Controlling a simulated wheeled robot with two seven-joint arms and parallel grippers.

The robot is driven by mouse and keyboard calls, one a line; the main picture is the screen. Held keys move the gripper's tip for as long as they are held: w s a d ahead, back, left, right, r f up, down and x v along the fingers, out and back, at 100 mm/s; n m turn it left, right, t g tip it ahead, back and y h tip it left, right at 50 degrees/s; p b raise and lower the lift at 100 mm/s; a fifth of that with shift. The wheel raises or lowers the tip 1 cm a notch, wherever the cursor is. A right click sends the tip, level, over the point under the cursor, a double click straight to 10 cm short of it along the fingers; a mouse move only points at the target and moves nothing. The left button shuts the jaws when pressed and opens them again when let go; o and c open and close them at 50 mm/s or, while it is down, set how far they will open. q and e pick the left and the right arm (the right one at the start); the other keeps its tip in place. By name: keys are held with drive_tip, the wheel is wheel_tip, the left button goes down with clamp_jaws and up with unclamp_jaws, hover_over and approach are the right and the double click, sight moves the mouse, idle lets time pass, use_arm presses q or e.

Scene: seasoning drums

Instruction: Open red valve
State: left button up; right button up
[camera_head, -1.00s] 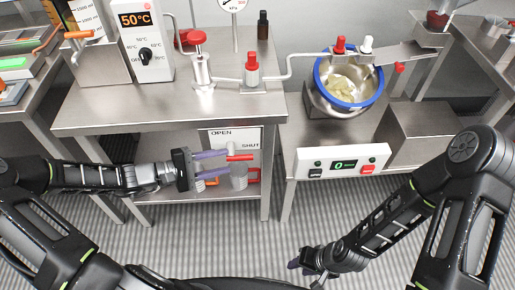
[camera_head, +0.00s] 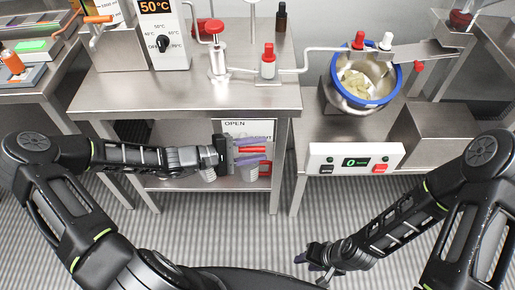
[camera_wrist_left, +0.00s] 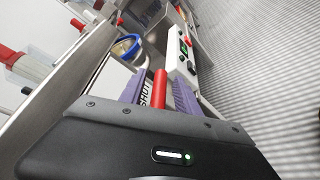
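The red valve handle (camera_head: 250,150) is a short red bar in front of the white OPEN/SHUT plate (camera_head: 236,125) below the table top. My left gripper (camera_head: 251,151) is open with its purple fingers on either side of the handle. The left wrist view shows the red handle (camera_wrist_left: 159,88) between the two fingers (camera_wrist_left: 160,94), with gaps visible beside it. "SHUT" shows next to one finger there. The fingers partly hide the handle and plate in the head view. My right gripper (camera_head: 313,267) hangs low over the floor, open and empty.
The metal table (camera_head: 150,95) is above my left gripper, with its leg (camera_head: 279,160) just to the right. A lower shelf (camera_head: 165,182) lies below. A blue-rimmed bowl (camera_head: 360,100) and a control box (camera_head: 354,160) stand to the right.

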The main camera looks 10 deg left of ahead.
use_arm(q)
drive_tip(key=shift+d, duration=0.1)
drive_tip(key=shift+c, duration=0.6)
clamp_jaws()
drive_tip(key=shift+f, duration=0.1)
idle(0.7)
